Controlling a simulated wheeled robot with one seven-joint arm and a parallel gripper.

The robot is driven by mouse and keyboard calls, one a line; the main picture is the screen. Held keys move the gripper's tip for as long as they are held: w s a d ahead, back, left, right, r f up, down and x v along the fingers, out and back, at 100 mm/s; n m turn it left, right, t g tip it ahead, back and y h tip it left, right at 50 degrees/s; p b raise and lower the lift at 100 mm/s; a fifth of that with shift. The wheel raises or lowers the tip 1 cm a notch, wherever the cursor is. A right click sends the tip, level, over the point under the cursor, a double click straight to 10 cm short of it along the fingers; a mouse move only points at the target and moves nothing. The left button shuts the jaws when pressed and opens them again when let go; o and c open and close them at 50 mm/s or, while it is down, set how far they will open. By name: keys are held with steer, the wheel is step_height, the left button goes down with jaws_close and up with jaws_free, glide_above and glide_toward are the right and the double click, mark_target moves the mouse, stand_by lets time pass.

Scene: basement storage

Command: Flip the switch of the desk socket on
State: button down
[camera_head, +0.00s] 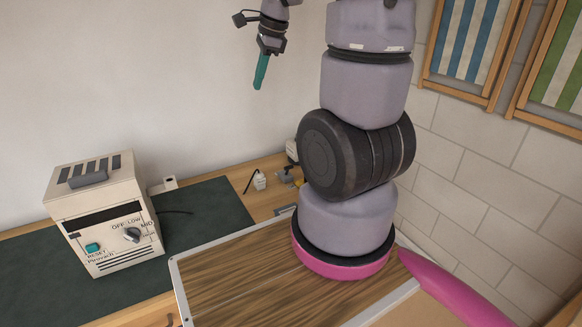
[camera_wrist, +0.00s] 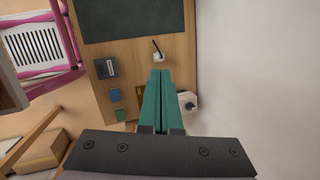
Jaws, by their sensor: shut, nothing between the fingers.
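My gripper (camera_head: 261,72) hangs in the air above the back of the desk in the head view, its teal fingers together and empty. In the wrist view the shut fingers (camera_wrist: 159,74) point toward the desk. A small white box with a round dark-centred face (camera_wrist: 188,102) stands by the wall, right of the fingers; in the head view it is mostly hidden by my arm (camera_head: 292,150). Another low white fitting (camera_head: 163,185) sits at the back of the desk by the wall. I cannot tell which is the desk socket, and no switch position is readable.
A cream heater-like box with a dial (camera_head: 105,215) stands on the dark mat (camera_head: 215,205). A small white pot with a brush (camera_head: 259,181) is near the wall. A wood-topped panel (camera_head: 235,275) lies in front.

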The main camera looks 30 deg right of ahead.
steer(key=w+d+f+m+g, duration=0.1)
steer(key=w+d+f+m, duration=0.1)
steer(key=d+f+m, duration=0.3)
steer(key=w+d+f+m+g, duration=0.1)
steer(key=w+f+m, duration=0.15)
steer(key=f, duration=0.45)
steer(key=m+g+h, duration=0.2)
steer(key=m, duration=0.6)
glide_above(287, 172)
steer(key=s, duration=0.6)
step_height(287, 172, down, 14)
steer(key=r, duration=0.1)
steer(key=shift+w+d+f, duration=0.1)
steer(key=shift+f, duration=0.15)
steer(key=shift+f, duration=0.1)
steer(key=f, duration=0.6)
steer(key=s+f, duration=0.1)
steer(key=f, duration=0.3)
steer(key=w, duration=0.1)
steer(key=w+r, duration=0.1)
steer(key=shift+w, duration=0.4)
steer(key=shift+w+r, duration=0.15)
steer(key=shift+w, duration=0.55)
